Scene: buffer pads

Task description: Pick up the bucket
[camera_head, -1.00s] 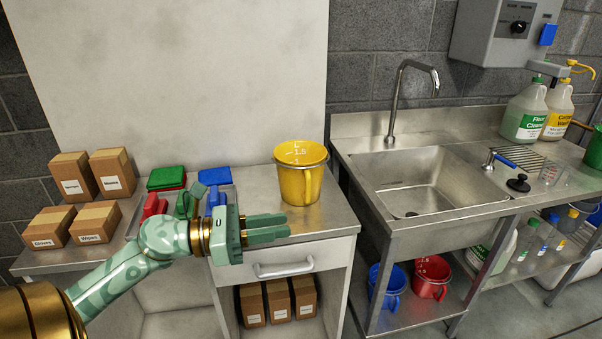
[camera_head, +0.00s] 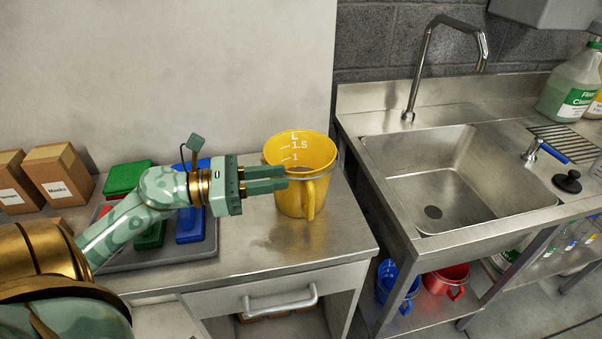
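The yellow bucket (camera_head: 290,200) stands upright on the steel counter, with white measuring marks inside and a handle on its near side. My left gripper (camera_head: 286,180) points right, with its fingertips in front of the bucket's left and near side in the picture. The two green fingers show a narrow gap between them and hold nothing visible, so the gripper looks open. I cannot tell whether the fingertips touch the bucket. My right gripper is not in view.
The steel counter (camera_head: 250,250) is bare around the bucket's near side. A grey tray (camera_head: 135,255) with green and blue items lies left, partly behind my arm, near cardboard boxes (camera_head: 60,175). A sink (camera_head: 450,180) stands right, with a blue bucket (camera_head: 392,285) and red bucket (camera_head: 445,280) below.

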